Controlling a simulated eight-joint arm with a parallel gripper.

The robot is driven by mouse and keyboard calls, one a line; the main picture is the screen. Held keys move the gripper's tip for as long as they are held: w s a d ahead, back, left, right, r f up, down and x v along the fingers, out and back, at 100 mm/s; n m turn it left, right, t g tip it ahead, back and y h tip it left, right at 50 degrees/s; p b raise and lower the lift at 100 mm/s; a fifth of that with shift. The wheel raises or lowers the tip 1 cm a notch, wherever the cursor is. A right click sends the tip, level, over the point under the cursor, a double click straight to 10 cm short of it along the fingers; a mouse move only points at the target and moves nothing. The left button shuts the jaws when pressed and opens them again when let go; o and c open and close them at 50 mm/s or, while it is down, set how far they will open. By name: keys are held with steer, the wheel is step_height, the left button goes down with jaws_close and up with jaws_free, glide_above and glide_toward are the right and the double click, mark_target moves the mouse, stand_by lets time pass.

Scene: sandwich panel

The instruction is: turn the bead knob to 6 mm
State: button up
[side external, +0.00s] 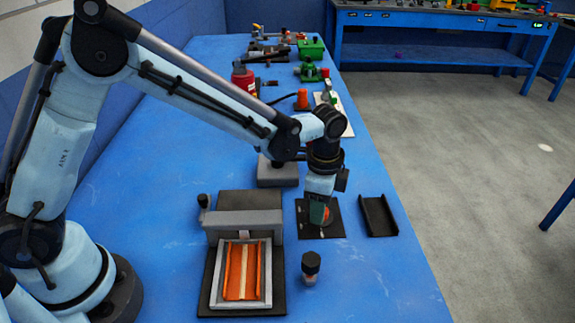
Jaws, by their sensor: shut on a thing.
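My gripper (320,216) points down over a small dark plate (331,231) on the blue table, right of the panel fixture. It is shut on the bead knob (327,213), of which a small orange part shows at the fingers. The fingers and wrist hide most of the knob. Its pointer and any scale marks are too small to read. The panel fixture (210,285) has a black base, a grey crossbar and a pale frame around an orange panel (233,272) with a cream strip down its middle.
A small black-capped jar (310,268) stands right of the fixture. An empty black tray (391,218) lies right of the plate. A grey block (278,173) sits behind the fixture. A red bottle (243,77) and several tools stand farther back. The table's front right is clear.

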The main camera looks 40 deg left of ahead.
steer(key=shift+m, duration=0.3)
steer(key=o, duration=1)
steer(key=shift+o, duration=0.2)
steer(key=shift+r, duration=0.1)
step_height(320, 180, up, 12)
